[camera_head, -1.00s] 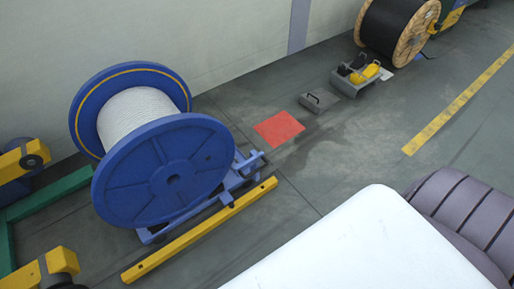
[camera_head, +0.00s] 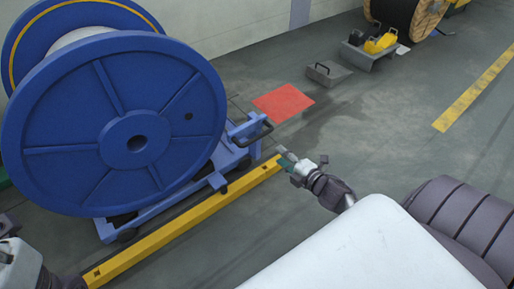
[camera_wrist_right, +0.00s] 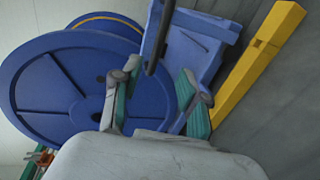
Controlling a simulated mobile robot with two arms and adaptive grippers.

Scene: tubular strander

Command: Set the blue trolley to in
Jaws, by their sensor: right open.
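The blue trolley (camera_head: 195,178) is a low frame on wheels under a large blue reel (camera_head: 135,140). A dark handle (camera_head: 262,130) stands at its right end; in the right wrist view the dark handle bar (camera_wrist_right: 154,40) lies beyond the fingertips, roughly between them. My right gripper (camera_head: 287,157) is open and empty, just right of the handle and apart from it. Its green-padded fingers (camera_wrist_right: 165,88) show spread in the wrist view. What looks like my left gripper (camera_head: 10,225) is cut off at the left edge, its jaws unclear.
A yellow floor rail (camera_head: 190,222) runs along the trolley's near side. A red floor patch (camera_head: 284,101) lies beyond the handle. A grey block with a handle (camera_head: 328,74), a grey stand with yellow items (camera_head: 372,56) and a black cable reel (camera_head: 405,15) are farther back. Open floor lies right.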

